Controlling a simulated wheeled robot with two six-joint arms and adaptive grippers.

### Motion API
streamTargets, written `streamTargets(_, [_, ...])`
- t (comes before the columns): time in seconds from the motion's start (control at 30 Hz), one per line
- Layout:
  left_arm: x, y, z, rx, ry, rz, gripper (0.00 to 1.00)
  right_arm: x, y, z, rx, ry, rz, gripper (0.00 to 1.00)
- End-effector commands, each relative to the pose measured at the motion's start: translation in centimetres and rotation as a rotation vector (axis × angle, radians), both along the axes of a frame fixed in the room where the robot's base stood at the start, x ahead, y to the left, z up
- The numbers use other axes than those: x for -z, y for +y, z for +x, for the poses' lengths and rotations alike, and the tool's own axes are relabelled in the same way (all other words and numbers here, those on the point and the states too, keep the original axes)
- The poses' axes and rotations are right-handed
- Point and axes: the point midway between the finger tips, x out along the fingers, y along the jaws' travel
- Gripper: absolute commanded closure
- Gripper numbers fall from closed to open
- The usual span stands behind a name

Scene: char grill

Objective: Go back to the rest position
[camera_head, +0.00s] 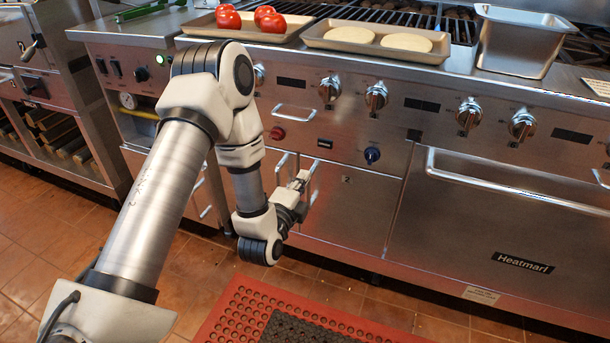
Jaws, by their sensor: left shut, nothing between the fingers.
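My left arm comes in from the lower left, bends at the elbow in front of the grill and hangs down. My left gripper (301,182) is at its end, in front of the grill's lower cabinet doors (351,205). It is shut and holds nothing. It is apart from the trays and the food above. My right gripper is not in view.
A tray (190,29) with several tomatoes (229,20) and a tray (375,51) with two pale patties (407,42) sit on the grill's front ledge. A metal pan (515,50) stands to the right. Knobs (468,113) line the front. A red mat (225,318) lies on the floor.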

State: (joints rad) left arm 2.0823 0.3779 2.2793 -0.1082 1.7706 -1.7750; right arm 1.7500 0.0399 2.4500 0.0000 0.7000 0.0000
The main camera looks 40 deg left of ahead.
Motion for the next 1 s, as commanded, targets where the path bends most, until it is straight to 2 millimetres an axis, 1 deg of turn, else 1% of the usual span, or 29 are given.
streamTargets(0.27, [0.2, 0.0, 0.0, 0.0, 0.003, 0.0, 1.0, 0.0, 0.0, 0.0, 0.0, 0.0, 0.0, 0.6])
streamTargets(0.33, [1.3, -0.3, -0.3, 0.009, 0.028, 0.005, 1.0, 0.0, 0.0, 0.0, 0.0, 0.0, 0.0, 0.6])
streamTargets(0.37, [2.2, -0.9, -0.5, 0.022, 0.047, 0.012, 1.0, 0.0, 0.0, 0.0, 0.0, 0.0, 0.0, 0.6])
streamTargets(0.47, [6.8, -3.9, -2.4, 0.094, 0.172, 0.036, 1.0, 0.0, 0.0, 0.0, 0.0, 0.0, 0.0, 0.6])
streamTargets(0.5, [9.4, -5.2, -3.6, 0.123, 0.259, 0.012, 1.0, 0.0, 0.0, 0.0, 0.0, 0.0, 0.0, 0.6])
streamTargets(0.57, [13.6, -7.1, -6.2, 0.146, 0.413, -0.101, 1.0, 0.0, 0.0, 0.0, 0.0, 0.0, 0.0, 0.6])
streamTargets(0.6, [16.4, -8.2, -8.4, 0.137, 0.525, -0.209, 1.0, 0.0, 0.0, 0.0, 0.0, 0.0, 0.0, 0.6])
streamTargets(0.67, [20.0, -9.6, -12.1, 0.082, 0.691, -0.389, 1.0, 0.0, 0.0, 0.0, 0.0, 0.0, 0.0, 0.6])
streamTargets(0.7, [22.0, -10.3, -14.8, 0.015, 0.795, -0.513, 1.0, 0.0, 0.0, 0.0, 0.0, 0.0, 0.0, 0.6])
streamTargets(0.77, [24.2, -11.0, -18.6, -0.123, 0.926, -0.687, 1.0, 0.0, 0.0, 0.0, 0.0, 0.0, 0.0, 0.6])
streamTargets(0.8, [25.1, -11.2, -20.8, -0.226, 0.99, -0.788, 1.0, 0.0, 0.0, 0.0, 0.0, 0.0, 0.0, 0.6])
streamTargets(0.87, [25.9, -11.4, -23.4, -0.38, 1.049, -0.914, 1.0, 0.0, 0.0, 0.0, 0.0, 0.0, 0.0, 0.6])
streamTargets(0.9, [26.2, -11.4, -24.9, -0.486, 1.075, -0.988, 1.0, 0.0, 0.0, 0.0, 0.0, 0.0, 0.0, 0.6])
streamTargets(1.0, [26.5, -11.4, -28.0, -0.748, 1.096, -1.146, 1.0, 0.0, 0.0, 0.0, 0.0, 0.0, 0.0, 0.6])
